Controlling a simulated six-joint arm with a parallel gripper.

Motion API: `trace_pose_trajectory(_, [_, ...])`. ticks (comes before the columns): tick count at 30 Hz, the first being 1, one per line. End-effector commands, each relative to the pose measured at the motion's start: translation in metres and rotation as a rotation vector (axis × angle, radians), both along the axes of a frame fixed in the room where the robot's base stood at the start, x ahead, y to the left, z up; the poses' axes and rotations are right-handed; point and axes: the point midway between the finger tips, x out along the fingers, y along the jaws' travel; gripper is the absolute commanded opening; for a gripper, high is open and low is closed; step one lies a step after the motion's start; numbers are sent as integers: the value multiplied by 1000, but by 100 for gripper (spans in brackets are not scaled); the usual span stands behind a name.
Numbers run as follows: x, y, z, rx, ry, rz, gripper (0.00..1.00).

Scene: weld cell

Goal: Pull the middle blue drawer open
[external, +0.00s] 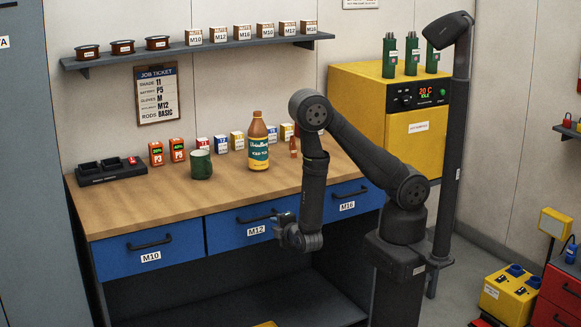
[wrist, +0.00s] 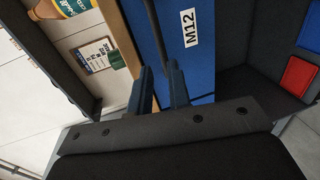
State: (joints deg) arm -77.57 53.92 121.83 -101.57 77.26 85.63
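The middle blue drawer (external: 222,232), labelled M12, sits under the wooden bench top, its front looking flush with its neighbours. Its dark bar handle (external: 256,217) runs across the front. My gripper (external: 282,219) is in front of the drawer, close to the handle's right end. In the wrist view the drawer front (wrist: 202,70) fills the upper middle and the handle (wrist: 155,28) runs down toward the fingers. My gripper (wrist: 161,84) has its two fingers apart. The handle's near end is partly hidden by a finger, so I cannot tell whether they touch.
The M10 drawer (external: 120,262) and M16 drawer (external: 370,195) flank the middle one, both shut. A brown bottle (external: 259,155) and green mug (external: 201,165) stand on the bench top (external: 225,190). Below is a dark lower shelf (external: 230,303). The floor in front is mostly out of view.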

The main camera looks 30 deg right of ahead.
Motion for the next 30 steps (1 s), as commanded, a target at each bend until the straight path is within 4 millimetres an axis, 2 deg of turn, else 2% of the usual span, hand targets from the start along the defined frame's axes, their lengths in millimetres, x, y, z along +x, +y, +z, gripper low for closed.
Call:
trace_pose_trajectory(18, [90, -1, -19, 0, 1, -3, 17])
trace_pose_trajectory(24, [105, 0, -21, 1, 0, -1, 17])
trace_pose_trajectory(30, [107, 0, -22, 1, 0, -1, 17])
